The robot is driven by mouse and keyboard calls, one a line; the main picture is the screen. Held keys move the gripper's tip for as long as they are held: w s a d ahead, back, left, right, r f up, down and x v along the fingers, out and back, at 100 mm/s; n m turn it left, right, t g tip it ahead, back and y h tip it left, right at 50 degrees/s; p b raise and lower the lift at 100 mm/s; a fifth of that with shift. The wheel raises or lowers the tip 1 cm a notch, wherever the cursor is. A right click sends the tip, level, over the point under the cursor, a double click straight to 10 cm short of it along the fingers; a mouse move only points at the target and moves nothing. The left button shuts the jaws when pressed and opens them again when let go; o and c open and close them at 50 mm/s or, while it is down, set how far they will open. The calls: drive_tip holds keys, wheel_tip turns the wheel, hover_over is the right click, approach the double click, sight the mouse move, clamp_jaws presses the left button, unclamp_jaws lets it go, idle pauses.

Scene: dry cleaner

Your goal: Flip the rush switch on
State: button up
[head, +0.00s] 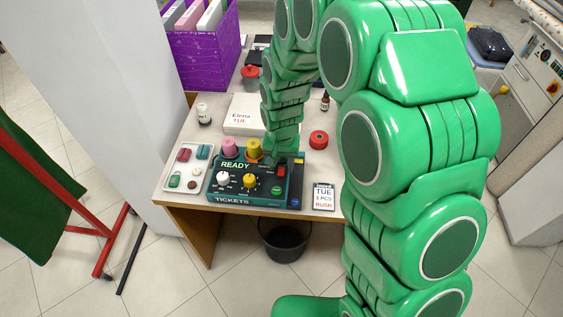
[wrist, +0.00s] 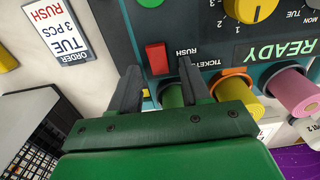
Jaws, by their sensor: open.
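The red rush switch (wrist: 157,57) is a small rocker on the dark ticket machine (wrist: 205,45), with the printed word RUSH beside it. Its on or off position cannot be told. In the head view the switch (head: 282,171) sits at the right of the machine (head: 212,191), whose display reads READY. My gripper (wrist: 159,68) is open and empty, with one dark finger on each side of the switch in the wrist view; whether they touch it cannot be told. In the head view my gripper (head: 283,158) is just behind the switch.
A yellow knob (head: 250,180), a white knob (head: 223,178) and a green button (head: 276,190) are on the panel. Pink (head: 229,147) and yellow rolls stand behind. An order card reading RUSH (head: 324,197) lies at right, a tray (head: 170,184) at left.

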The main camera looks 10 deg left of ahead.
clamp_jaws()
drive_tip(key=shift+s+t, duration=0.2)
drive_tip(key=shift+t, duration=0.5)
idle(0.3)
unclamp_jaws()
drive_tip(key=shift+r, duration=0.2)
